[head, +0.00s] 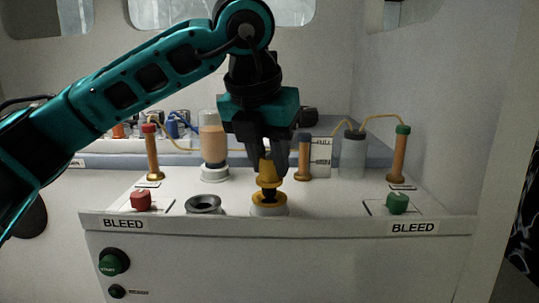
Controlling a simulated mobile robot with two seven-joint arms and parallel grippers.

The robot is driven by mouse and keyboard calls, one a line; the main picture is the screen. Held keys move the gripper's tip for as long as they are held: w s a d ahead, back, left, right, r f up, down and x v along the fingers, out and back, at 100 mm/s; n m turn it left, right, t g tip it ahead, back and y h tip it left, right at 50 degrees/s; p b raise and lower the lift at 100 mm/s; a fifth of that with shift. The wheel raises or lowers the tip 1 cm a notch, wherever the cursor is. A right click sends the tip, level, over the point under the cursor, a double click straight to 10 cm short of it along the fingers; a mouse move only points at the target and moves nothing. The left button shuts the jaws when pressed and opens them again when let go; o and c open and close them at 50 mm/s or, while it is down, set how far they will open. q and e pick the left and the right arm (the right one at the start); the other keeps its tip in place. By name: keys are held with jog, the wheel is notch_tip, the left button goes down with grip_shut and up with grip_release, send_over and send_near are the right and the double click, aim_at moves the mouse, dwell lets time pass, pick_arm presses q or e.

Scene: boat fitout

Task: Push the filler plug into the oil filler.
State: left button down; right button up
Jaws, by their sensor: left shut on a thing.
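My left gripper (268,158) points down and is shut on the yellow top of the filler plug (267,181). The plug is upright, with a dark section below its yellow part. Its lower end is at a yellow ring on a round white collar (270,211) near the front of the white top. I cannot tell how deep it sits there. A grey ring with a dark open hole (203,204) lies to the left of it; labels do not show which one is the oil filler. My right gripper is out of view.
A red knob (141,201) and a green knob (397,203) stand at the front corners by BLEED labels. Orange tubes (151,155) (399,155), a bottle of tan liquid (212,145), a blue-capped tube (302,160) and a clear jar (352,154) stand behind.

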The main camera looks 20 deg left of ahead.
pick_arm(q)
jog(key=shift+f+b, duration=0.95)
jog(key=shift+f, duration=0.2)
jog(key=c, duration=0.8)
grip_release()
jog(key=p+v, duration=0.1)
jog(key=v, duration=1.2)
